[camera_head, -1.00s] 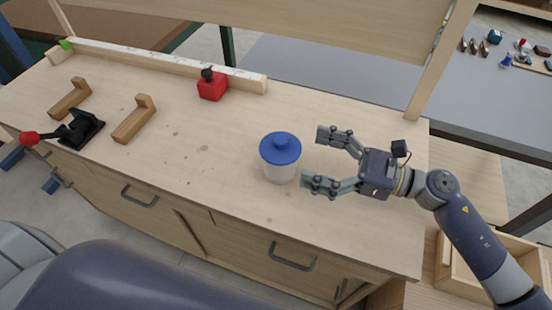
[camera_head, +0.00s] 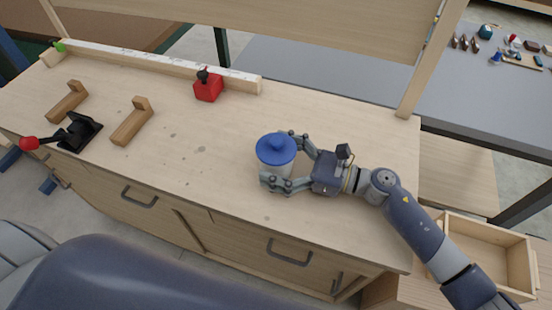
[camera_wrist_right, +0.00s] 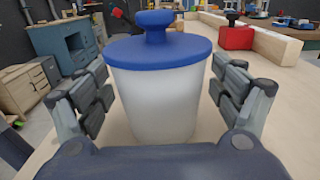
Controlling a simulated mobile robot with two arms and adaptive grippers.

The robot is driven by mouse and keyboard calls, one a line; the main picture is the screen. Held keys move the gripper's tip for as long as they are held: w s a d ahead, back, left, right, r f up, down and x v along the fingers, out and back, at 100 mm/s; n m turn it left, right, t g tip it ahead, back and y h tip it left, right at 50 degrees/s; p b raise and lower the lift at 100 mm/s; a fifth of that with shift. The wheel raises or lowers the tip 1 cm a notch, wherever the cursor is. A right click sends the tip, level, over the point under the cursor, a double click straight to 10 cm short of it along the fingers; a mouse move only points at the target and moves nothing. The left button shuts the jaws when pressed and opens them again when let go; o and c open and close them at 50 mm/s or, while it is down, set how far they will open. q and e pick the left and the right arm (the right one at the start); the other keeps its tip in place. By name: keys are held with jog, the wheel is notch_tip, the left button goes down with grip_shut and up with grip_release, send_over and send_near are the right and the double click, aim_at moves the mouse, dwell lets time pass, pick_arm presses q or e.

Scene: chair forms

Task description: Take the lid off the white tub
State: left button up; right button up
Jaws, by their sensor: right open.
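The white tub (camera_head: 278,172) stands upright on the wooden workbench (camera_head: 180,165), with the blue knobbed lid (camera_head: 276,149) seated on its top. In the right wrist view the tub (camera_wrist_right: 158,105) fills the middle, below the lid (camera_wrist_right: 158,49). My right gripper (camera_head: 283,161) is open around the tub's body, below the lid. In the right wrist view its fingers stand on both sides of the tub, with a visible gap at each side. My left gripper is not in view.
A red block with a black knob (camera_head: 208,87) sits by a long wooden rail (camera_head: 150,65) at the back. Two wooden brackets (camera_head: 130,122) and a black clamp with a red handle (camera_head: 78,133) lie at the left. The bench between them and the tub is clear.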

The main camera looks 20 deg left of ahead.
aim_at(261, 146)
jog(key=c, duration=1.1)
jog(key=shift+c, duration=0.2)
jog(key=shift+r, duration=0.4)
notch_tip(261, 146, up, 2)
jog(key=shift+r+b, duration=0.2)
jog(key=shift+b, duration=0.1)
jog(key=s+d+r+b, duration=0.1)
jog(key=s+d, duration=0.3)
jog(key=s, duration=1.1)
jog(key=shift+s+d+r, duration=0.2)
jog(key=shift+s+r, duration=0.05)
jog(key=shift+r, duration=0.15)
